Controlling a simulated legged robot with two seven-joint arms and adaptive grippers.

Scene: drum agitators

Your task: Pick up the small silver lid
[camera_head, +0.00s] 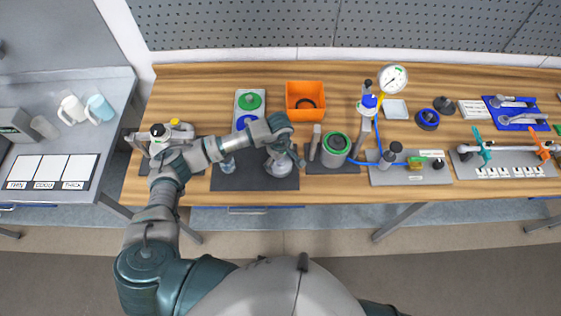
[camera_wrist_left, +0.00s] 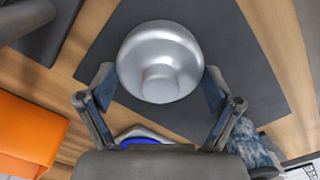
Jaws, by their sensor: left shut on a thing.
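A small round silver piece, the lid (camera_head: 279,168), is at the right part of the dark mat (camera_head: 248,184) in the head view. In the left wrist view the lid (camera_wrist_left: 160,58) shows as a shiny dome with a smaller round part at its lower middle. My left gripper (camera_head: 286,158) reaches over the mat from the left and is shut on the lid. In the wrist view its two fingers (camera_wrist_left: 158,88) press the lid from either side. Whether the lid touches the mat is hard to tell. My right gripper is not in view.
An orange bin (camera_head: 305,90) stands behind the mat. A green-topped canister (camera_head: 335,147) is close on the right. A blue-grey item (camera_head: 228,164) lies left of the lid. A gauge (camera_head: 394,78) with blue tubing stands further right.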

